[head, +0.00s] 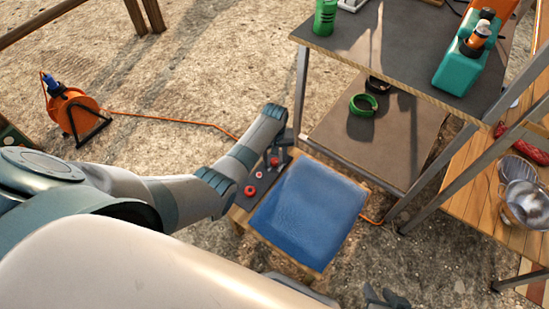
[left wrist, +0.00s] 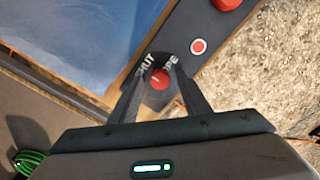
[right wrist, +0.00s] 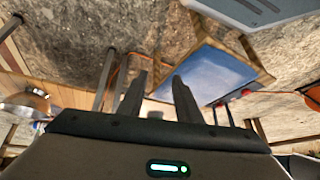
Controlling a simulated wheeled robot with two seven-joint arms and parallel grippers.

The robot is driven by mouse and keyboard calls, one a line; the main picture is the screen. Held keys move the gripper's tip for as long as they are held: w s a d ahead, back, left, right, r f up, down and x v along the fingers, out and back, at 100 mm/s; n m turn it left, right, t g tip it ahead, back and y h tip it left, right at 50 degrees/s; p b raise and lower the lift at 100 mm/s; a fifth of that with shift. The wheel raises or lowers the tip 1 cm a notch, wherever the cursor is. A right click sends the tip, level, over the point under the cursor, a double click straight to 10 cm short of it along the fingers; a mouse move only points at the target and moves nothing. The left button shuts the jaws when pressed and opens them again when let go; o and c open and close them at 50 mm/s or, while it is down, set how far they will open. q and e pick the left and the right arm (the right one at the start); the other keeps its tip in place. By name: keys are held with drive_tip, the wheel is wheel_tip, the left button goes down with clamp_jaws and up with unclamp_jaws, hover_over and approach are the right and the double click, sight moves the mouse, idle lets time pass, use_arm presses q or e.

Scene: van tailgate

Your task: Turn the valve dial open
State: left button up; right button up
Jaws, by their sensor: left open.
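The red valve dial (left wrist: 159,79) shows in the left wrist view on a dark panel (left wrist: 180,38), with partly covered labels around it that seem to read SHUT and OPEN. A pale mark shows on the dial; its exact pointing is too small to tell. My left gripper (left wrist: 158,66) is open, its fingers on either side of the dial; I cannot tell whether they touch it. In the head view my left gripper (head: 277,155) is at the panel's far end. My right gripper (right wrist: 159,76) is open and empty, away from the panel; it shows at the head view's bottom edge (head: 386,297).
A red-centred white button (left wrist: 198,46) and a larger red knob (left wrist: 228,3) sit along the same panel. A blue cushion (head: 312,212) lies right beside it. A metal-framed shelf (head: 340,45) stands behind to the right. An orange cable reel (head: 75,112) is far left.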

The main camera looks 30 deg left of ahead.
use_arm(q)
drive_tip(key=c, duration=1)
drive_tip(key=shift+c, duration=0.2)
